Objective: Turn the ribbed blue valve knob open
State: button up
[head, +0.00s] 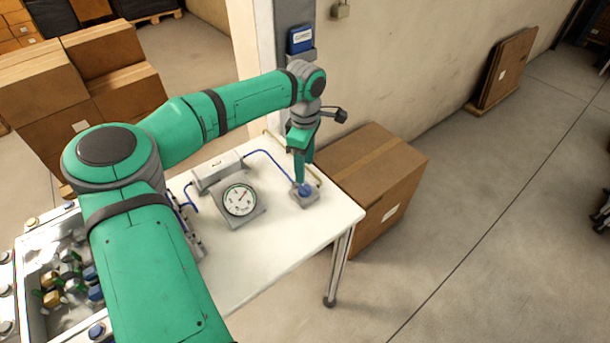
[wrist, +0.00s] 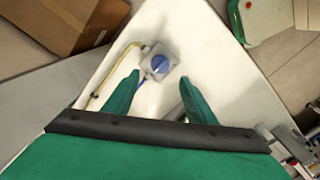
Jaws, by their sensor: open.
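The blue valve knob (head: 305,190) sits on a small grey block (head: 311,202) near the far right corner of the white table. In the wrist view the knob (wrist: 159,64) shows as a round blue cap with a pale line across it. My gripper (head: 302,178) points down close above the knob in the head view. In the wrist view my gripper's two green fingers (wrist: 158,93) are apart, with the knob ahead of the gap between them. Whether a finger touches the knob cannot be told. Nothing is held.
A yellow pipe (wrist: 118,67) runs from the valve block. A cardboard box (head: 375,175) stands beyond the white table (head: 290,242). A bin of loose parts (head: 40,306) lies at lower left.

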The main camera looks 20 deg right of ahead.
notch_tip(320, 180, up, 2)
jog(key=shift+r, duration=0.1)
dwell(0.5)
